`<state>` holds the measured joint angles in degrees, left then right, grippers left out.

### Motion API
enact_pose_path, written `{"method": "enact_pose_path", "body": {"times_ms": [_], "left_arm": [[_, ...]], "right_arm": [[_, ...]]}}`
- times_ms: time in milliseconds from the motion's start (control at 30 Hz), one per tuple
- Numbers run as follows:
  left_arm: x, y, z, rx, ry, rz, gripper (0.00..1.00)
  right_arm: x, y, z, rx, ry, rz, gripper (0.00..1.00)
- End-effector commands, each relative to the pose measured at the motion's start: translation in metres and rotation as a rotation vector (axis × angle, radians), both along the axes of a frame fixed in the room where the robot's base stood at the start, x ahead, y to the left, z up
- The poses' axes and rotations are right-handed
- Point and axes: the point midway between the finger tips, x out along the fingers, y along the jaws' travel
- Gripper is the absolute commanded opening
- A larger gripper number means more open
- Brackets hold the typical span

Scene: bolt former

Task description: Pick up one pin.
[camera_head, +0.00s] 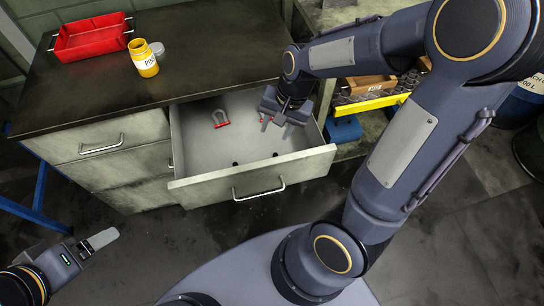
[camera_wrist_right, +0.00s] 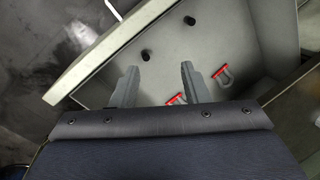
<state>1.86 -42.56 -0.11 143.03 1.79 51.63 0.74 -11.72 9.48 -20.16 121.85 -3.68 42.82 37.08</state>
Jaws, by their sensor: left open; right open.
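Two small dark stubby pieces, perhaps pins, lie apart on the open drawer's floor: one (camera_head: 235,164) (camera_wrist_right: 146,55) and another (camera_head: 275,154) (camera_wrist_right: 189,20). I cannot tell their exact shape. A grey shackle with a red bar (camera_head: 221,118) lies further back; a second red-barred one (camera_head: 264,120) is partly hidden by my right gripper. My right gripper (camera_head: 285,118) is open and empty over the drawer; its fingers show in the right wrist view (camera_wrist_right: 159,68), with the dark pieces beyond the tips. My left gripper (camera_head: 103,239) is open at the lower left, away from the drawer.
The drawer's front wall (camera_head: 255,172) and sides surround the pieces. On the dark worktop (camera_head: 200,55) stand an open yellow jar (camera_head: 145,60) with a pin label and a red tray (camera_head: 90,38). A shelf with a yellow edge (camera_head: 372,103) stands right of the drawer.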

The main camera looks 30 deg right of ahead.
Motion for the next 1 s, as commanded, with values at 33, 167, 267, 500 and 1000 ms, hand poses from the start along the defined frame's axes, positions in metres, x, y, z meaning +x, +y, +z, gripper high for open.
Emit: {"method": "enact_pose_path", "body": {"times_ms": [33,167,267,500,1000], "left_arm": [[0.000,0.000,-0.001,0.000,0.000,0.000,0.81],[0.000,0.000,-0.002,0.000,0.000,0.000,0.81],[0.000,0.000,-0.002,0.000,0.000,0.000,0.81],[0.000,0.000,-0.004,0.000,0.000,0.000,0.81],[0.000,0.000,-0.003,0.000,0.000,0.000,0.81]], "right_arm": [[0.010,-0.001,-0.023,-0.040,0.059,-0.038,0.42],[0.031,-0.008,-0.065,-0.147,0.147,-0.142,0.42],[0.040,-0.013,-0.089,-0.215,0.181,-0.197,0.42],[0.047,-0.019,-0.117,-0.285,0.205,-0.247,0.42],[0.037,-0.018,-0.181,-0.284,0.208,-0.246,0.42]]}}
